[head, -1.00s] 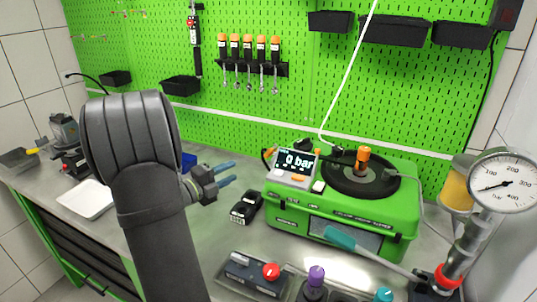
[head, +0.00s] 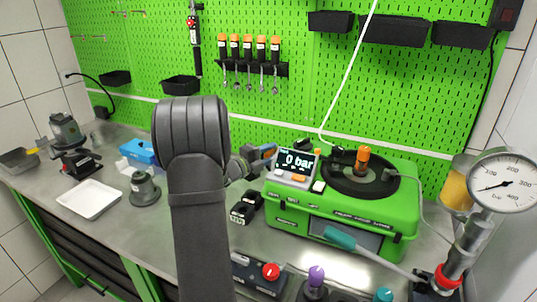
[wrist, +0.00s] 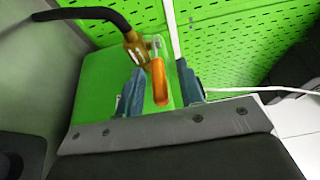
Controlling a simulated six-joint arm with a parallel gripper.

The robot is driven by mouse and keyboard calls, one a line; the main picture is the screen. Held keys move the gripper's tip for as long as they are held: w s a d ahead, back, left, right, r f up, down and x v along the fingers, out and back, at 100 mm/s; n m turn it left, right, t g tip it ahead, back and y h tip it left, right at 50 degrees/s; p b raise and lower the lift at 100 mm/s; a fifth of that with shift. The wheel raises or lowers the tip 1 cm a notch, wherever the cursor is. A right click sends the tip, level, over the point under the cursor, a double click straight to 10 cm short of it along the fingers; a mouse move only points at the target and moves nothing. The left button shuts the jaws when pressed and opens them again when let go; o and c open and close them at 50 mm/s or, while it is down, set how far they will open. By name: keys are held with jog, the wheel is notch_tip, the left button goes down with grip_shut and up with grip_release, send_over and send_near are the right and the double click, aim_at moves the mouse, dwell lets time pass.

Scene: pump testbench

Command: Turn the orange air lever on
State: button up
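The orange air lever (wrist: 159,82) sits on a brass valve (wrist: 138,48) with a black hose, at the left side of the green test unit (head: 345,215). In the wrist view the lever points toward my gripper (wrist: 163,90). The gripper is open, with one blue-grey finger on each side of the lever. Gaps show on both sides, so the fingers do not appear to press on it. In the head view my gripper (head: 264,154) is at the unit's left back corner, and the lever is mostly hidden there. The unit's display (head: 297,161) reads 0 bar.
A black device (head: 246,207) lies on the bench left of the unit. A red-knobbed box (head: 268,272) and a pressure gauge (head: 505,184) stand in front and at right. A grey weight (head: 145,188), white tray (head: 89,198) and blue box (head: 138,152) are at left.

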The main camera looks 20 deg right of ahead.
jog(key=shift+c, duration=0.2)
grip_shut()
jog(key=shift+w+a, duration=0.1)
jog(key=shift+w+a+f+m+g+y, duration=0.2)
jog(key=shift+w+m+g, duration=0.5)
jog(key=shift+m+g, duration=1.45)
jog(key=shift+w+a+r+m+g+y, duration=0.2)
jog(key=shift+w+m+g, duration=0.8)
jog(key=shift+g, duration=2.05)
jog(key=shift+w+a+f+m+g, duration=0.1)
jog(key=shift+w+a+m+g, duration=0.3)
jog(key=shift+m+g, duration=1.85)
jog(key=shift+w+d+g, duration=0.1)
jog(key=shift+g, duration=0.45)
